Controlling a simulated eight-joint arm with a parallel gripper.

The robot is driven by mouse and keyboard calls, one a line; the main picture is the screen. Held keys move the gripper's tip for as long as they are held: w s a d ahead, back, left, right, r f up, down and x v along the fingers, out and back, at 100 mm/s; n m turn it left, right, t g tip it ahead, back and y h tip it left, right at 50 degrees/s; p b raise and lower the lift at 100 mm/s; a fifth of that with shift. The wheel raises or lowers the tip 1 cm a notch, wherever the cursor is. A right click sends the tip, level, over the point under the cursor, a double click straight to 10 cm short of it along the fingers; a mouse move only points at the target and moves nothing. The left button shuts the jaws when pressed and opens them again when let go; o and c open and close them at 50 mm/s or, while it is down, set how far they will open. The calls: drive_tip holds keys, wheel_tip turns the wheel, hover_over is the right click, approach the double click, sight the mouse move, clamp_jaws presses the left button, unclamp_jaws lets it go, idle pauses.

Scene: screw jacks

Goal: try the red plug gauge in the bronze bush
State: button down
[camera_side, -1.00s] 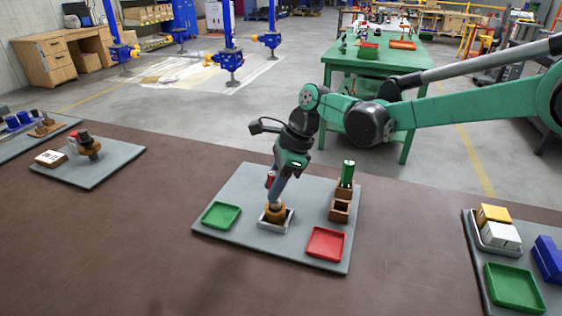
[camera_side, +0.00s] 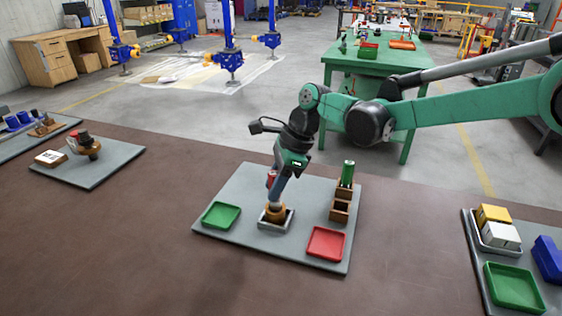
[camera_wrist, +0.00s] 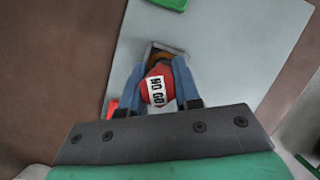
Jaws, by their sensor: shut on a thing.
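My gripper (camera_side: 275,194) is shut on the red plug gauge (camera_wrist: 158,85), which bears a white "NO GO" label in the wrist view. A small bit of the gauge's red shows beside the jaws in the side view (camera_side: 271,179). The bronze bush (camera_side: 275,212) sits in a grey square holder (camera_side: 288,222) on the grey board, directly under my gripper. The gauge's lower end is at the bush's top; I cannot tell whether it is inside. In the wrist view the bush (camera_wrist: 160,57) shows partly behind the gauge.
A green tray (camera_side: 221,215) lies left of the bush and a red tray (camera_side: 326,243) to its right. A brown rack (camera_side: 341,205) holding an upright green gauge (camera_side: 347,173) stands to the right. Other boards lie far left and right.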

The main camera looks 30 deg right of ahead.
drive_tip(key=shift+r, duration=0.65)
drive_tip(key=shift+r, duration=0.1)
drive_tip(key=shift+r, duration=1.95)
